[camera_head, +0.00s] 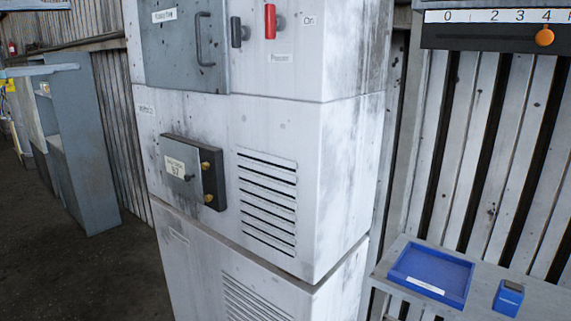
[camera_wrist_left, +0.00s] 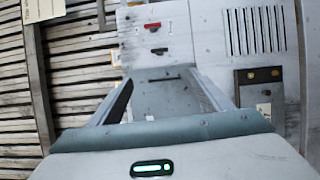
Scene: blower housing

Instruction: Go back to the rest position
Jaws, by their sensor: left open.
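My left gripper (camera_wrist_left: 163,76) shows in the left wrist view with its two fingers spread and nothing between them. Past the fingers is the grey door of the white blower housing, which also shows in the head view (camera_head: 345,140). I cannot make out the left gripper in the head view, and a gap to the housing cannot be measured. My right gripper is in neither view.
The housing carries a red handle (camera_head: 270,21), a dark handle (camera_head: 236,32), a grey door (camera_head: 185,50) and a small dark box (camera_head: 193,172). A blue tray (camera_head: 432,272) and a small blue block (camera_head: 508,298) rest on a bench at right. Dark floor (camera_head: 90,270) is clear at left.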

